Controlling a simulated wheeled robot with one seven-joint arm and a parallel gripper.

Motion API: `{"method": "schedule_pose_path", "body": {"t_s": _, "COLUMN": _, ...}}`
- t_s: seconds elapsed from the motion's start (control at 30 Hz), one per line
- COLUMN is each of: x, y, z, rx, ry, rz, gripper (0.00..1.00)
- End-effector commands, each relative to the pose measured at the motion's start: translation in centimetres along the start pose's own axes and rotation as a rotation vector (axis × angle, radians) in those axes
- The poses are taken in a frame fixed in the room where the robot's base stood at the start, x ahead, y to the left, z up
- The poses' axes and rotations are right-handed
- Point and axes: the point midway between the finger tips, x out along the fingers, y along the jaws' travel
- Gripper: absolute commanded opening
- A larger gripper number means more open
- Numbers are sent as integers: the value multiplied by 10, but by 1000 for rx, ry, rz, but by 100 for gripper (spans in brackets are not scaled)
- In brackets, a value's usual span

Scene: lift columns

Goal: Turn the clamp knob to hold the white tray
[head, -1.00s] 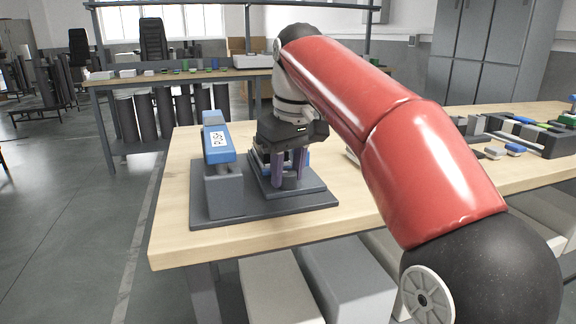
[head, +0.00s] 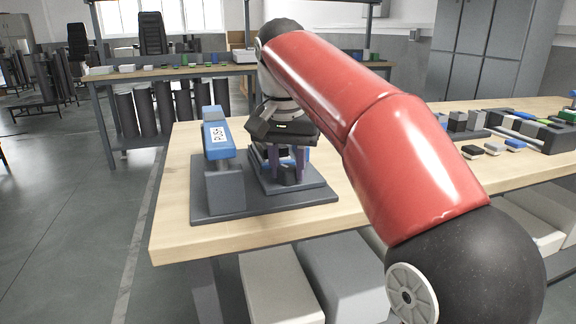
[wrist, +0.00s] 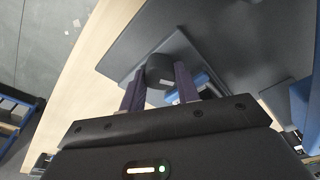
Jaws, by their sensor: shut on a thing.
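My gripper (head: 286,158) points down over the grey clamp fixture (head: 322,196), its purple fingers on both sides of a dark round knob. The wrist view shows the dark knob (wrist: 160,68) between the two fingers of my gripper (wrist: 160,86), which are shut on it. The knob has a small light mark on its side. A little blue shows behind the fingers in both views. I cannot make out the white tray; my gripper and arm cover much of the fixture.
A blue lever marked PUSH (head: 217,135) stands on a grey post left of my gripper, on the same base plate. The fixture sits near the front left corner of the wooden table (head: 172,230). Small blocks and trays lie at the right; bare tabletop lies between.

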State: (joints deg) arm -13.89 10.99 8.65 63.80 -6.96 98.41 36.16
Motion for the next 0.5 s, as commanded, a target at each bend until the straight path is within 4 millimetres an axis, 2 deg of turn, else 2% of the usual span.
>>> {"method": "schedule_pose_path", "body": {"t_s": 0.03, "x": 1, "y": 0, "z": 0, "rx": 0, "ry": -1, "rz": 1, "gripper": 19}}
{"method": "schedule_pose_path", "body": {"t_s": 0.07, "x": 1, "y": 0, "z": 0, "rx": -1, "ry": -1, "rz": 1, "gripper": 33}}
{"method": "schedule_pose_path", "body": {"t_s": 0.2, "x": 1, "y": 0, "z": 0, "rx": -1, "ry": -1, "rz": 0, "gripper": 49}}
{"method": "schedule_pose_path", "body": {"t_s": 0.5, "x": -2, "y": 0, "z": -1, "rx": -2, "ry": 0, "rz": -1, "gripper": 49}}
